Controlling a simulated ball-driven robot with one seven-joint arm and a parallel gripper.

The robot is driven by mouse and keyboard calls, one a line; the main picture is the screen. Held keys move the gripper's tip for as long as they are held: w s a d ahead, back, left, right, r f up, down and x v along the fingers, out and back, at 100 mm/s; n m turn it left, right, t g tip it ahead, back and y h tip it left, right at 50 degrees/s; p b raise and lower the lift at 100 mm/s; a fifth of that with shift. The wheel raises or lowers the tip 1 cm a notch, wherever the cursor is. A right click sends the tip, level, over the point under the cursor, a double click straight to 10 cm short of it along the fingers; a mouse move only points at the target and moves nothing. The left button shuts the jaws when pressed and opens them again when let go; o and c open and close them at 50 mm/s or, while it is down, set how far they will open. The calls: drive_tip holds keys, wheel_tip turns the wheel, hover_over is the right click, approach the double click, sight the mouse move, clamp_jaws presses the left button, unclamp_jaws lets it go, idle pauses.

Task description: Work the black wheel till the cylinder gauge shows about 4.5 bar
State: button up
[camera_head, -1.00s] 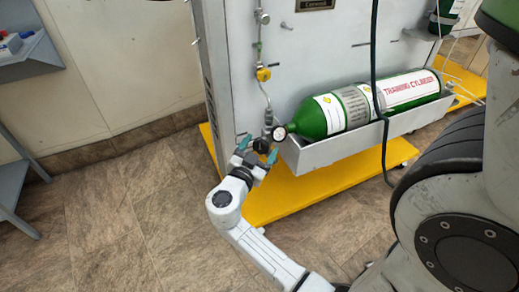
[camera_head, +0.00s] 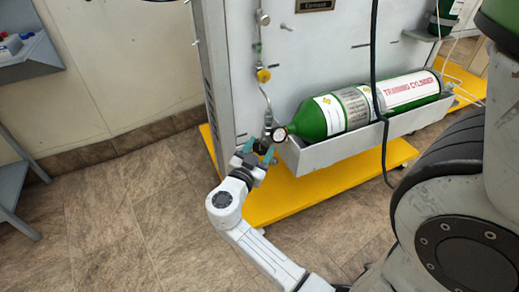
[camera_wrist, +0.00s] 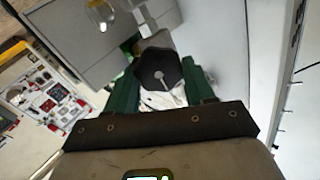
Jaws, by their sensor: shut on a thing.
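The black wheel (camera_head: 261,146) sits at the lower left end of the green training cylinder (camera_head: 322,116), on the panel's pipework. In the wrist view the wheel (camera_wrist: 158,69) is a dark lobed knob with a pale centre. My gripper (camera_head: 259,151) has its two teal fingers on either side of the wheel and is shut on it.
The cylinder lies in a grey tray (camera_head: 318,156) on a grey panel (camera_head: 233,62) above a yellow base (camera_head: 270,203). A black hose (camera_head: 373,50) hangs in front. The floor at left is clear.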

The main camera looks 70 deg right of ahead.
drive_tip(key=shift+n, duration=0.3)
drive_tip(key=n, duration=0.2)
drive_tip(key=shift+w+n+b, duration=0.1)
drive_tip(key=shift+n+b, duration=0.2)
drive_tip(key=shift+b, duration=0.1)
drive_tip(key=shift+n, duration=1.5)
drive_tip(key=o, duration=1)
drive_tip(key=shift+o, duration=0.2)
drive_tip(key=shift+w+a, duration=0.1)
drive_tip(key=w+a+p, duration=0.1)
drive_tip(key=a+p, duration=0.1)
drive_tip(key=a, duration=0.8)
drive_tip(key=shift+w+a, duration=0.15)
drive_tip(key=shift+a, duration=0.1)
